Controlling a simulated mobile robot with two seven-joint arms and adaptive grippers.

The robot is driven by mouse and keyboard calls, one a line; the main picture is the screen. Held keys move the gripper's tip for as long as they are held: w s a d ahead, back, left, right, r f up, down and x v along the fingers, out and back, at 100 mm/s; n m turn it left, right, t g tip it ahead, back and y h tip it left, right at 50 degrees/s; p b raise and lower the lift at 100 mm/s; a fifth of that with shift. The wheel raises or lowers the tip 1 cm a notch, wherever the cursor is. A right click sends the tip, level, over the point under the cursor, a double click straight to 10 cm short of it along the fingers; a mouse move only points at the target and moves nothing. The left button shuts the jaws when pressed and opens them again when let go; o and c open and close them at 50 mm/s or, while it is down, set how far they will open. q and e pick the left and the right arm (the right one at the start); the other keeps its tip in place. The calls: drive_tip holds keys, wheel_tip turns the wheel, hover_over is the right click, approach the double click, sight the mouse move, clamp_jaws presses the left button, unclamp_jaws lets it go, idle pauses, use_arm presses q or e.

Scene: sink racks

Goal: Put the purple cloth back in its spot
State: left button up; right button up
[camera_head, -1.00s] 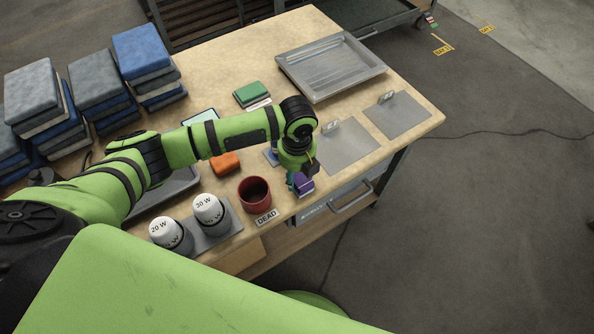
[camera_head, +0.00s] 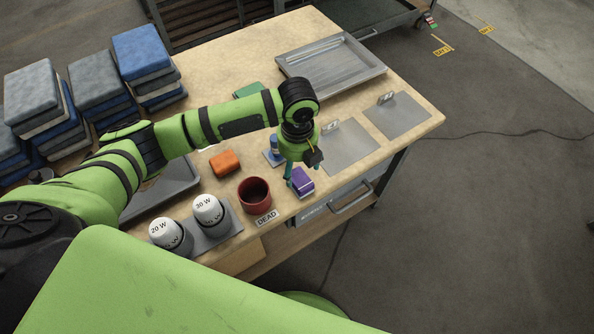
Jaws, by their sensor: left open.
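The purple cloth (camera_head: 303,184) lies as a small folded block on the wooden table near its front edge, right of the red cup (camera_head: 254,194). My left gripper (camera_head: 301,172) points down just above and behind the cloth. It is open, with a teal finger showing at the cloth's left. The gripper partly covers the cloth's far side. I cannot tell whether a finger still touches it. My right gripper is not in view.
A blue-capped item (camera_head: 274,150) and an orange block (camera_head: 225,162) stand left of the gripper. A "DEAD" label (camera_head: 266,217) lies before the cup. Grey plates (camera_head: 352,150) and a metal tray (camera_head: 332,68) are at the right and back.

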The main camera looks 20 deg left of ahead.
sight(297, 175)
use_arm(q)
wheel_tip(297, 175, up, 8)
drive_tip(key=shift+f, duration=0.2)
idle(0.5)
